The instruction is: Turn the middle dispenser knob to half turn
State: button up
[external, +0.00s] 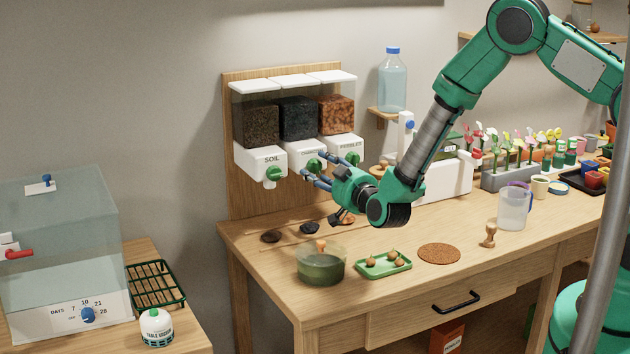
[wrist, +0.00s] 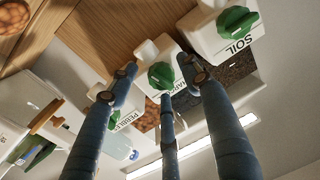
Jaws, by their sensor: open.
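The wall dispenser holds soil, charcoal-dark material and pebbles in three clear bins with white spouts. The middle knob (external: 313,164) is green and sits on the middle spout; in the wrist view the middle knob (wrist: 160,75) is near the centre. The soil knob (external: 273,174) is to its left, and the pebbles knob (external: 353,158) to its right is partly covered by a finger. My gripper (external: 318,172) is open, its blue fingers reaching toward the middle knob. In the wrist view the fingertips spread around that knob; contact cannot be told.
Small piles of material (external: 310,228) lie below the spouts. A bowl of dark green liquid (external: 321,268), a green tray (external: 384,265) and a cork mat (external: 439,253) stand on the bench. A water bottle (external: 392,88) is on a small shelf right of the dispenser.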

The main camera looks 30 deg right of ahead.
jog(key=shift+s, duration=0.1)
jog(key=c, duration=1.1)
jog(key=shift+f, duration=0.15)
jog(key=shift+c, duration=0.2)
jog(key=shift+b, duration=0.3)
